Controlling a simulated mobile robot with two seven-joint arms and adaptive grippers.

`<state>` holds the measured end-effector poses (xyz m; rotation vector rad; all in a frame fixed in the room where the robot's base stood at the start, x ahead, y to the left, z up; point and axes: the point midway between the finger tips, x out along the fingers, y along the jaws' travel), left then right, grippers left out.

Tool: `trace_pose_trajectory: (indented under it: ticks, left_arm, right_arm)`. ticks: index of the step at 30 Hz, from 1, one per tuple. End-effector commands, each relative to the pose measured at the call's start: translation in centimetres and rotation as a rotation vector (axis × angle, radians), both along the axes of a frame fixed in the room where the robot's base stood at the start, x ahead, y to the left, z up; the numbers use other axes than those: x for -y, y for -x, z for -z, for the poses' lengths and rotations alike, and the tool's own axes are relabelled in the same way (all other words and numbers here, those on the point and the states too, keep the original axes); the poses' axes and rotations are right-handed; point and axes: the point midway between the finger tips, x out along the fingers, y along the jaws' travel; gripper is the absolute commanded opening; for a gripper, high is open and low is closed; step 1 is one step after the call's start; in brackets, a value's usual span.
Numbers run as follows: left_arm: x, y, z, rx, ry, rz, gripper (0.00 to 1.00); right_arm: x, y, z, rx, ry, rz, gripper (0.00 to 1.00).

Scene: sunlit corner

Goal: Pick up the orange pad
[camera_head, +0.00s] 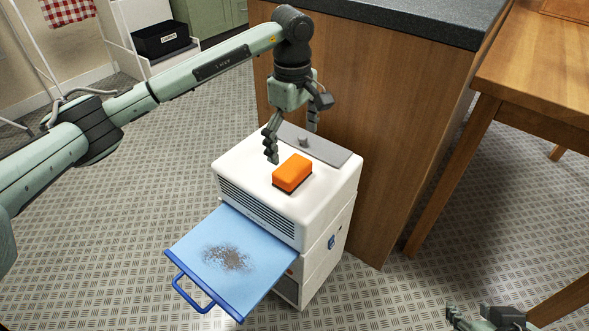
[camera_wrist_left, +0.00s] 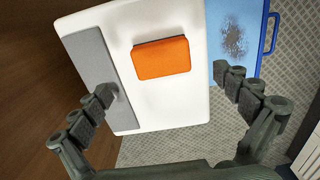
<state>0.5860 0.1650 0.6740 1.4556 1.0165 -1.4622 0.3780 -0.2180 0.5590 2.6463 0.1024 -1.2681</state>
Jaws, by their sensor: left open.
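The orange pad (camera_head: 292,172) is a small block with a dark underside, lying on the white top of a cabinet-like unit (camera_head: 235,167). It also shows in the left wrist view (camera_wrist_left: 161,58), near the middle of the white top. My left gripper (camera_head: 290,146) is open and empty, pointing down above the unit, a little behind the pad. In the left wrist view its two fingers (camera_wrist_left: 165,92) are spread wide, with the pad ahead between and beyond them. My right gripper (camera_head: 487,318) shows only partly at the bottom right edge, far from the pad.
A grey plate with a knob (camera_head: 325,147) is on the back of the unit's top, beside the wooden counter (camera_head: 390,110). A blue tray (camera_head: 205,245) with dark debris and a handle sticks out in front. A wooden table (camera_head: 530,60) stands at right. Patterned floor is open at left.

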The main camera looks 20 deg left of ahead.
Motion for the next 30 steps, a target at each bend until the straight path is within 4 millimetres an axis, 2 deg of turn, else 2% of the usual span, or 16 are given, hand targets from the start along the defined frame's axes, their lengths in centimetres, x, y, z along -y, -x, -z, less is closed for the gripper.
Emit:
trace_pose_trajectory:
  ticks: [8,15,18,25,30]
  left_arm:
    - [-0.3,0.1,3.1,-0.004,-0.012,0.001,1.00]
    - [-0.3,0.1,6.6,-0.004,-0.009,0.001,1.00]
    - [-0.3,0.1,7.3,-0.002,-0.009,0.000,1.00]
    - [-0.3,0.1,7.4,-0.001,-0.009,0.000,1.00]
    - [-0.3,0.1,7.4,-0.001,-0.009,0.000,0.80]
  right_arm:
    - [-0.2,-0.2,-0.2,0.010,-0.003,-0.003,0.40]
    - [0.0,0.0,0.0,0.000,0.000,0.000,0.40]
    - [0.0,0.0,0.0,0.003,-0.001,-0.001,0.40]
    - [-0.1,0.0,0.0,0.003,-0.001,-0.001,0.40]
    - [-0.1,0.0,0.0,0.003,-0.002,-0.002,0.40]
